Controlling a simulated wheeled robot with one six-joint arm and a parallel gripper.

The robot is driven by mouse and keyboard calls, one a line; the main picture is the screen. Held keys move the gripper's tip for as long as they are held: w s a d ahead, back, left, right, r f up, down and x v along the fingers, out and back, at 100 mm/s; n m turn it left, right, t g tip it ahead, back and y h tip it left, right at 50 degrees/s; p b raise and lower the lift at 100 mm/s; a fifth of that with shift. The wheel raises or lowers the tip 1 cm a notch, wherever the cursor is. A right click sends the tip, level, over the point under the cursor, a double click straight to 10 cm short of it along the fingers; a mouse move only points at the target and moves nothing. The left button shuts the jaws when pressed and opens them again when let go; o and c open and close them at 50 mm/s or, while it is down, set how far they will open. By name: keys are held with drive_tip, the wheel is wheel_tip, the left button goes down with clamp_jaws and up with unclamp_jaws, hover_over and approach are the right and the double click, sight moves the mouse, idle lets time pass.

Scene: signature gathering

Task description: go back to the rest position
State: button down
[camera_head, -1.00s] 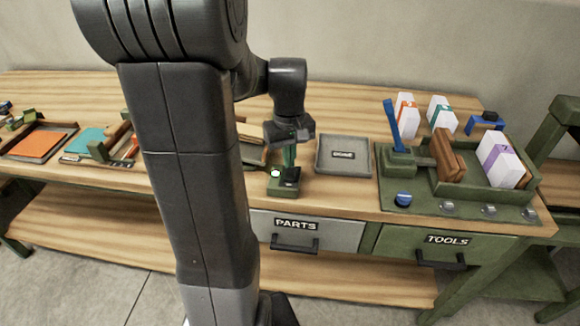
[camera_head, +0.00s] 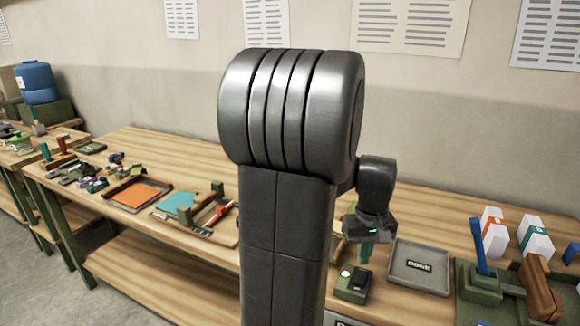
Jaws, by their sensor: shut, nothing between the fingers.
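My gripper (camera_head: 366,236) hangs at the end of my dark grey arm, pointing down above the workbench (camera_head: 424,188). Its fingers are small in the picture and partly hidden; they look closed with nothing held. Below it, on the bench, stands a small green and black device (camera_head: 352,285) with a pale round light. A grey tray (camera_head: 423,267) marked "DONE" lies just to the right of the gripper. My arm covers the middle of the view and hides part of the bench.
An orange-lined tray (camera_head: 137,195) and a teal sheet (camera_head: 180,204) lie to the left. A green stand with a blue lever (camera_head: 478,246) and upright white boxes (camera_head: 494,231) stand to the right. A second bench with a blue container (camera_head: 37,82) is at the far left. Bench behind my gripper looks clear.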

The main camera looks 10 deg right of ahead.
sight(359, 281)
drive_tip(key=shift+f+b, duration=2.5)
drive_tip(key=shift+f, duration=0.65)
drive_tip(key=shift+s, duration=0.1)
drive_tip(key=shift+r, duration=0.25)
